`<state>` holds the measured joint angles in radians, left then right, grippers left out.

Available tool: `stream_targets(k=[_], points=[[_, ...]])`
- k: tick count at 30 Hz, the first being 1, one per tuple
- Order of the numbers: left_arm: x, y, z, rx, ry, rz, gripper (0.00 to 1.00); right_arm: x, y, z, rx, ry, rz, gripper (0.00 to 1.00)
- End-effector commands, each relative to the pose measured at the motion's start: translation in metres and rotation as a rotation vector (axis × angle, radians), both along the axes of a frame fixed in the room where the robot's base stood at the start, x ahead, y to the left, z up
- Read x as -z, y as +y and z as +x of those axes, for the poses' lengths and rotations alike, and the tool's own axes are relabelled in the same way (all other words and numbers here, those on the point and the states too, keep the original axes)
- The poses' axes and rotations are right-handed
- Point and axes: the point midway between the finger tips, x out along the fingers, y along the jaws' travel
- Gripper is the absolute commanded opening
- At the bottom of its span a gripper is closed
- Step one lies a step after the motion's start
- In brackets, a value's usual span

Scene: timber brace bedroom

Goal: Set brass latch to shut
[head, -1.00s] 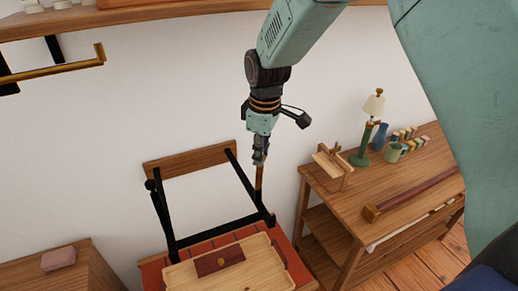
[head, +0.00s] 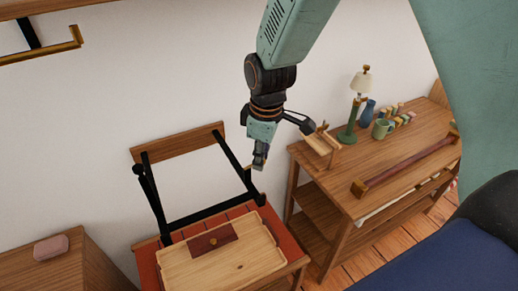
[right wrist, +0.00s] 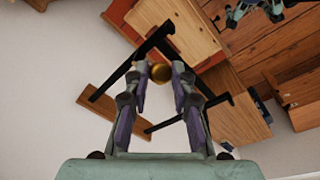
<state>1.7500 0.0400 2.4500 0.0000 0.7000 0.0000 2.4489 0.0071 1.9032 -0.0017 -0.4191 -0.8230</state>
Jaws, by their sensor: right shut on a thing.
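My right gripper (head: 260,160) hangs at the right arm of a black folding brace (head: 238,170) in the head view. In the right wrist view, its fingers (right wrist: 168,74) close around a rounded brass piece (right wrist: 182,72), which looks like the brass latch's end. The rest of the latch is not clear in either view. A dark red-brown plate with a small brass knob (head: 214,240) lies on the panel.
A wooden side table (head: 400,165) at right holds a lamp (head: 352,115), a blue vase, a green mug and a long dark red bar. A wooden cabinet (head: 70,262) with a pink block stands at lower left. A brass-ended rail (head: 45,50) is at upper left.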

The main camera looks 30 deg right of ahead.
Motion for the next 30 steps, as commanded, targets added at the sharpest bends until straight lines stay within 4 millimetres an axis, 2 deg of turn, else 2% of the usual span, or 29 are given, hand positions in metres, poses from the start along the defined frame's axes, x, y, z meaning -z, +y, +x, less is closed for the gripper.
stream_targets(k=[1,12,13,18,21,30], points=[[0.0000,0.0000,0.0000,0.000,0.000,0.000,0.81,0.0027,0.0001,-0.0057,0.000,0.016,0.000,0.00],[0.0000,0.0000,0.0000,0.000,0.000,0.000,0.81,0.0032,0.0000,-0.0059,0.000,0.016,0.000,0.00],[0.0000,0.0000,0.0000,0.000,0.000,0.000,0.81,0.0032,0.0001,-0.0059,0.000,0.016,0.000,0.25],[0.0000,0.0000,0.0000,0.000,0.000,0.000,0.81,0.0023,0.0001,-0.0041,0.000,0.011,0.000,0.40],[0.0000,0.0000,0.0000,0.000,0.000,0.000,0.81,0.0019,0.0001,-0.0033,0.000,0.008,0.000,0.46],[0.0000,0.0000,0.0001,0.000,0.000,0.000,0.81,-0.0009,0.0000,-0.0019,0.000,0.003,0.000,0.46]])
